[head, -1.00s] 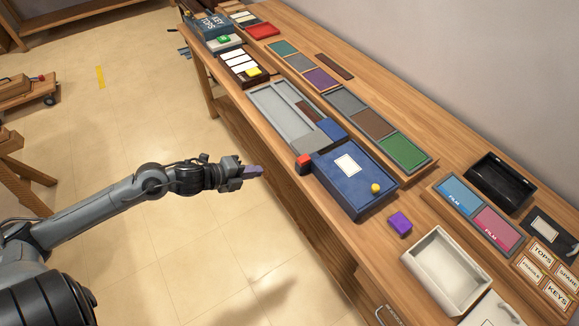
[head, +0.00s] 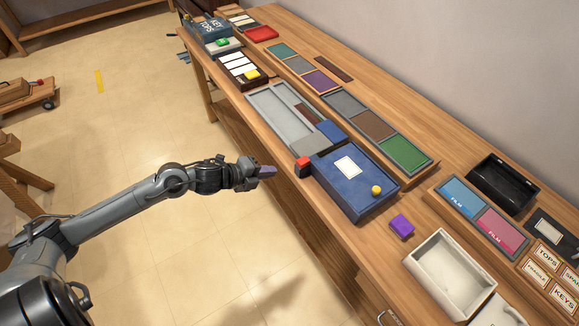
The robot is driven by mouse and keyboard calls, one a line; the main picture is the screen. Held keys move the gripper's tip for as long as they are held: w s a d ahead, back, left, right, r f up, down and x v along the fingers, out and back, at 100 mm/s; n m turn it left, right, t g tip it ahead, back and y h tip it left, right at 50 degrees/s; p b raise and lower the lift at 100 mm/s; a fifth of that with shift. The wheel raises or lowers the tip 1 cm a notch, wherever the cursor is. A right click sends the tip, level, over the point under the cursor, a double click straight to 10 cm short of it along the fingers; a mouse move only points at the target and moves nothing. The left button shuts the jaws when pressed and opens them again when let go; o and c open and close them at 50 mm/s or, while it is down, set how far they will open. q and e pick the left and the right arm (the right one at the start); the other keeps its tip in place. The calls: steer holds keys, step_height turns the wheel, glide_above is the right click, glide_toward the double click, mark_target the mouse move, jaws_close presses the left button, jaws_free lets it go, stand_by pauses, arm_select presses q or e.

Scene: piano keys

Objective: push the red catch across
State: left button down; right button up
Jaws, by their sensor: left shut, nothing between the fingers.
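The red catch (head: 303,166) is a small red block at the near left corner of a blue box (head: 353,200) on the bench. The blue box has a white label and a yellow knob (head: 376,190) on top. My left gripper (head: 268,171) is shut and empty, its fingers pointing right. In the picture it is left of the red catch, apart from it, in front of the bench's front edge. My right gripper is not in view.
A grey tray (head: 275,112) adjoins the blue box on the bench (head: 412,228). A purple block (head: 402,226) and a cream bin (head: 416,264) lie to the right. Coloured panels (head: 372,124) line the back. Open floor (head: 190,245) lies left of the bench.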

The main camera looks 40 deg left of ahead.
mark_target(298, 164)
arm_select(q)
steer(key=x, duration=0.4)
steer(key=r+b+x, duration=0.1)
steer(key=x, duration=0.1)
steer(key=shift+w+d+f, duration=0.1)
steer(key=shift+w+f, duration=0.05)
steer(key=shift+w, duration=0.4)
steer(key=shift+w+d, duration=0.25)
steer(key=shift+w, duration=0.5)
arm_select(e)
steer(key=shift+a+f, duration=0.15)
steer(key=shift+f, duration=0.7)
arm_select(q)
steer(key=shift+a, duration=0.1)
